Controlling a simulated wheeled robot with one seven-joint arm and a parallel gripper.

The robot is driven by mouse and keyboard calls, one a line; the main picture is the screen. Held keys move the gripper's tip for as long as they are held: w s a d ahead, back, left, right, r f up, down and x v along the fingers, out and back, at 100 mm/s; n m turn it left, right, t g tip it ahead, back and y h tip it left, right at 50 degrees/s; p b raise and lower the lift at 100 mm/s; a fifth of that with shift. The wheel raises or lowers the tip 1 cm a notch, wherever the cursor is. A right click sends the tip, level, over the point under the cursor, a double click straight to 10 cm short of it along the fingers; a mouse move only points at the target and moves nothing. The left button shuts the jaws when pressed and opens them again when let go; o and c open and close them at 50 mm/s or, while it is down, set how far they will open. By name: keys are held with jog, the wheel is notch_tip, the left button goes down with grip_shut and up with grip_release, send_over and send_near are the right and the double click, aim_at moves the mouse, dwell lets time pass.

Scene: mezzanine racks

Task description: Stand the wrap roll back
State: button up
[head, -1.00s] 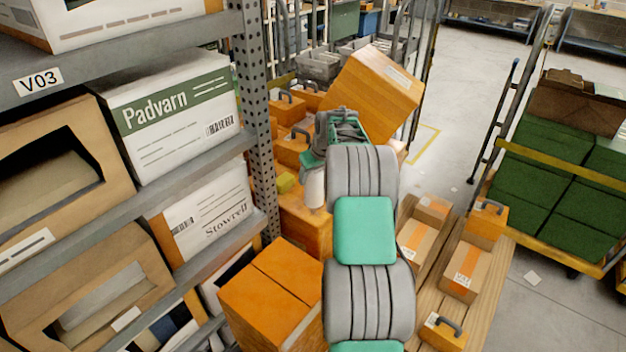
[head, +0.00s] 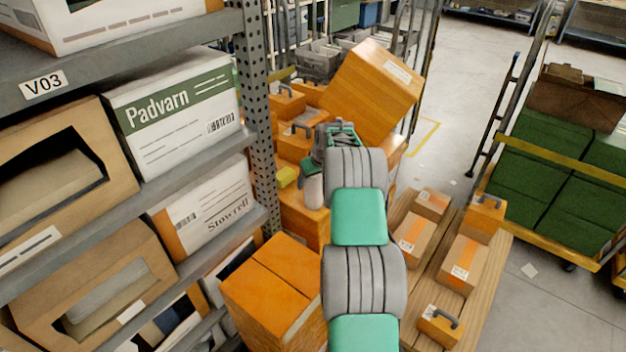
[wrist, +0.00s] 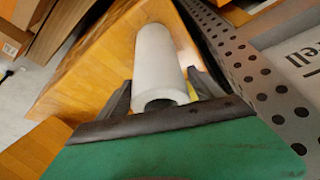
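The wrap roll, a white tube with a hollow core, shows in the head view (head: 313,191) just below and left of my gripper (head: 318,152). It looks about upright there, in front of the orange wooden crates. In the wrist view the roll (wrist: 158,58) points away from me, its open end close to my palm. The dark fingers of my gripper (wrist: 160,80) flank the roll on both sides, close to it. A small gap shows at the right finger. Whether they press on it is unclear.
A perforated rack post (head: 262,130) and shelves of boxes stand close on the left. A large tilted orange box (head: 370,92) is behind my gripper. Another orange box (head: 275,285) is at the lower left. A wooden pallet (head: 400,205) with small cartons lies right; open floor is beyond.

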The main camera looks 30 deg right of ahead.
jog(key=b+v, duration=0.2)
jog(key=v, duration=1)
jog(key=s+a+r, duration=0.4)
jog(key=a, duration=0.5)
jog(key=s+a+r, duration=0.3)
jog(key=a+r, duration=0.1)
jog(key=a, duration=0.5)
jog(key=shift+n, duration=0.4)
jog(key=s+a+f, duration=0.1)
jog(key=s+a, duration=0.3)
jog(key=s, duration=0.3)
jog(key=s+a+f, duration=0.1)
jog(key=s+a, duration=0.4)
jog(key=s, duration=0.2)
jog(key=s+a+f, duration=0.1)
jog(key=s+a, duration=0.4)
jog(key=s, duration=0.2)
jog(key=shift+a+f, duration=0.1)
